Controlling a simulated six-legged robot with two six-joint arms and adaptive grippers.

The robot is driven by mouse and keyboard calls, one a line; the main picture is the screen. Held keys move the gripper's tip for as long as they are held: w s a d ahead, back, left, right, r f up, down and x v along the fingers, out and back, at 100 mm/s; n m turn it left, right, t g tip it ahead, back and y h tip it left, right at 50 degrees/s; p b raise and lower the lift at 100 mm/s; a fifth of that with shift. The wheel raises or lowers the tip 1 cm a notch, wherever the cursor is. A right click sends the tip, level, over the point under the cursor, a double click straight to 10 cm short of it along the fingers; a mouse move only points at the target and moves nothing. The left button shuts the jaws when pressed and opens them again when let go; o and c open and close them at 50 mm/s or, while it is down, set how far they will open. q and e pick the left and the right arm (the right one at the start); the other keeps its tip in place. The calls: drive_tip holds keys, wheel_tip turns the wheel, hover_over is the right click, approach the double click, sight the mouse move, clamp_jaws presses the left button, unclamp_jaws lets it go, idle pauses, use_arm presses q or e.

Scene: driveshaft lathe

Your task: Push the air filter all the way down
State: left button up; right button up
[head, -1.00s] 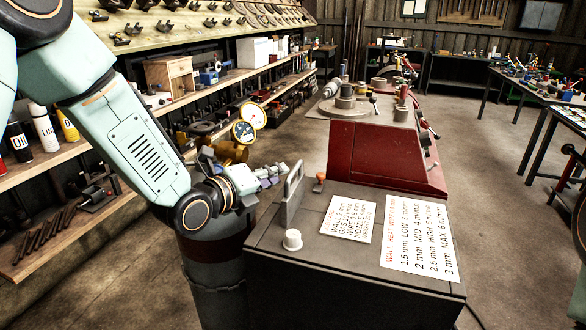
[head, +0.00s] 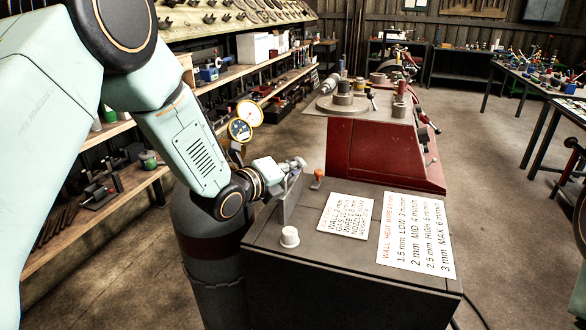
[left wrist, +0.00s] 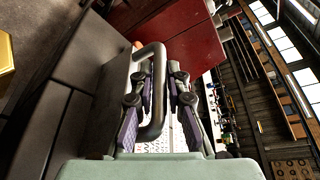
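The air filter (head: 289,205) looks like a grey upright plate with a loop handle. It stands out of the top of the dark machine box (head: 365,285) near its left-hand edge. My left gripper (head: 298,163) is at the top of the handle. In the left wrist view the dark handle (left wrist: 160,92) runs between the two fingers of the gripper (left wrist: 162,70). The fingers are spread, with gaps visible beside the handle. Whether either finger touches it I cannot tell. My right gripper is not in view.
A white cap (head: 289,237), an orange-topped knob (head: 317,178) and two printed signs (head: 417,232) are on the box top. A red machine (head: 378,150) stands behind it. A gas cylinder (head: 205,245) with gauges (head: 240,130) stands left of the box.

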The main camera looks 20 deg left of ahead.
sight(291, 195)
use_arm(q)
drive_tip(key=shift+s+a+r, duration=0.1)
drive_tip(key=shift+a+r, duration=0.05)
drive_tip(key=shift+a, duration=0.05)
clamp_jaws()
drive_tip(key=shift+d, duration=0.1)
wheel_tip(291, 195, down, 7)
drive_tip(key=b, duration=0.6)
drive_tip(key=shift+s, duration=0.1)
drive_tip(key=shift+o, duration=1.7)
unclamp_jaws()
drive_tip(key=shift+f, duration=0.2)
